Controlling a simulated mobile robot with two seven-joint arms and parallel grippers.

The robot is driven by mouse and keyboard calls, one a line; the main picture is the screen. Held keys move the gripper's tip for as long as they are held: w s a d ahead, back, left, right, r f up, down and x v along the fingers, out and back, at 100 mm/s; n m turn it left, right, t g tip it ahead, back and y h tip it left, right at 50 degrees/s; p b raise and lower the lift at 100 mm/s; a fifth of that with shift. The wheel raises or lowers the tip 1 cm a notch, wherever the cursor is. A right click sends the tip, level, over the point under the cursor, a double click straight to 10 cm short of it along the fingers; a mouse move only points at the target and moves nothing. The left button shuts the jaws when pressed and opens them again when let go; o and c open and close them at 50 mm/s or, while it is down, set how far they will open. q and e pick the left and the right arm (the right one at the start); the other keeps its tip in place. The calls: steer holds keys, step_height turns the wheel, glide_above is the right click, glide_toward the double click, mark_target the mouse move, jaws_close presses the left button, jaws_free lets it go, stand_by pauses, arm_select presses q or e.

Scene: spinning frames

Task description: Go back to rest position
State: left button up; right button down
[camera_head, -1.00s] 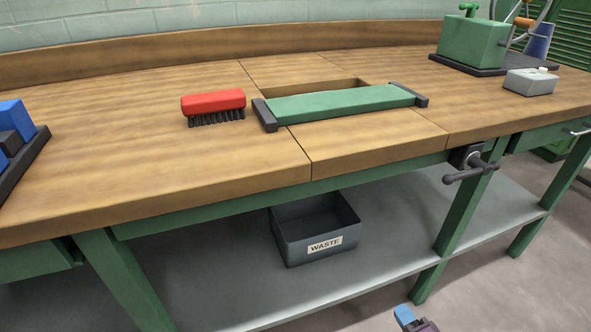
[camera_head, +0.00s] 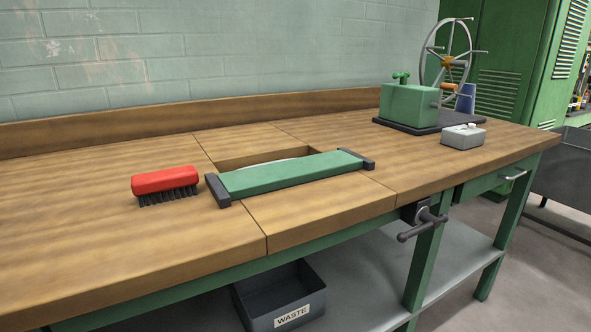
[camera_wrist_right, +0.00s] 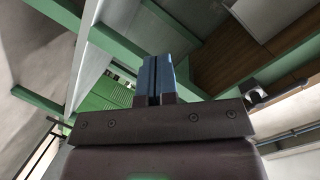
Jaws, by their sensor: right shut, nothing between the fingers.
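My right gripper (camera_wrist_right: 155,80) shows only in the right wrist view, with its blue fingers shut together and nothing between them. It is clear of the workbench, whose green frame and wooden underside (camera_wrist_right: 240,62) lie beyond the fingers. The head view shows neither gripper. In the head view, the wooden workbench (camera_head: 90,235) fills the left and middle, and nothing of my arms is over it.
On the bench are a red brush (camera_head: 165,181), a green cover bar (camera_head: 290,174) across an opening, a green box with a spoked wheel (camera_head: 408,103) and a small grey box (camera_head: 463,136). A waste bin (camera_head: 285,295) sits on the lower shelf. A vise handle (camera_head: 420,228) sticks out in front.

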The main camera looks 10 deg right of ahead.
steer(key=s+a+r+n+g, duration=0.2)
steer(key=s+a+n, duration=0.15)
steer(key=s, duration=0.55)
steer(key=s+a+r+n+g, duration=0.1)
steer(key=s+a+n+g, duration=0.2)
steer(key=s, duration=0.6)
steer(key=s+a+r+n, duration=0.2)
steer(key=s+a+n, duration=0.25)
steer(key=s, duration=0.55)
steer(key=s+a+r+m+t+h, duration=0.2)
steer(key=s+a+r+m+h, duration=0.2)
steer(key=s+a+r+h, duration=0.25)
arm_select(q)
step_height(320, 180, up, 11)
steer(key=s+a+n+p, duration=0.1)
steer(key=p, duration=2)
steer(key=shift+n+g+y, duration=0.3)
steer(key=shift+g+y, duration=0.1)
arm_select(e)
step_height(320, 180, up, 12)
steer(key=s+m, duration=0.1)
steer(key=shift+d+r, duration=0.15)
steer(key=shift+d, duration=0.2)
